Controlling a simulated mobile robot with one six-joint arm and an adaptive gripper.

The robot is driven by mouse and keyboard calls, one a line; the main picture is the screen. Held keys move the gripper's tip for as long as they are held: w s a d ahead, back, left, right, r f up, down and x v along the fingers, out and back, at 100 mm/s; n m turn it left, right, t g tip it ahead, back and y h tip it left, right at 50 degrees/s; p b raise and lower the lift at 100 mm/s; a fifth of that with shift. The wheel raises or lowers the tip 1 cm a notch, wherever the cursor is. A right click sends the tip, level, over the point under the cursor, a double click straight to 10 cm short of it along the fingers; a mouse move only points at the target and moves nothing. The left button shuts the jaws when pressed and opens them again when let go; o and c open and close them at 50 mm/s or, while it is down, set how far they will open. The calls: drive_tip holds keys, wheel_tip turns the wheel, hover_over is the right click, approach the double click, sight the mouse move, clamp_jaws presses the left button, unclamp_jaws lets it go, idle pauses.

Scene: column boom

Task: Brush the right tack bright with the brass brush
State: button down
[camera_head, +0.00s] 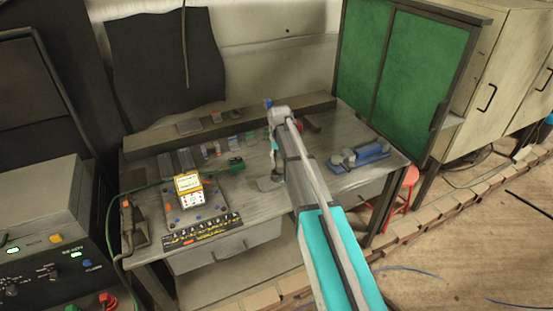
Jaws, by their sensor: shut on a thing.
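My arm reaches over a grey workbench (235,205), and its end points down near the bench's middle. My gripper (273,150) is small and partly covered by my own arm. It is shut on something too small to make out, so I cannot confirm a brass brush. A dark grey piece (266,184) lies on the bench just below the gripper. I cannot tell whether they touch. I cannot pick out the right tack; it is hidden or too small.
A blue fixture (372,153) with grey round parts sits at the bench's right. A control console (45,220) stands front left. A red stool (405,190) is by the right side.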

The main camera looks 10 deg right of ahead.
drive_tip(key=n, duration=0.1)
drive_tip(key=d+n, duration=0.1)
drive_tip(key=n, duration=0.3)
drive_tip(key=shift+d+r, duration=0.1)
drive_tip(key=shift+d, duration=0.3)
drive_tip(key=n, duration=0.2)
drive_tip(key=d+n, duration=0.1)
drive_tip(key=n, duration=0.1)
drive_tip(key=d+n, duration=0.1)
drive_tip(key=n, duration=0.1)
drive_tip(key=shift+w+r, duration=0.1)
drive_tip(key=n, duration=0.1)
drive_tip(key=d+n, duration=0.1)
drive_tip(key=n, duration=0.1)
drive_tip(key=d+n, duration=0.1)
drive_tip(key=n, duration=0.3)
drive_tip(key=d+n, duration=0.1)
drive_tip(key=n, duration=0.3)
drive_tip(key=shift+d+r+p, duration=0.1)
drive_tip(key=shift+d+p, duration=0.2)
drive_tip(key=shift+d, duration=0.05)
drive_tip(key=shift+f+b, duration=3.15)
drive_tip(key=shift+b, duration=0.05)
drive_tip(key=shift+f+b, duration=0.3)
drive_tip(key=shift+w, duration=0.15)
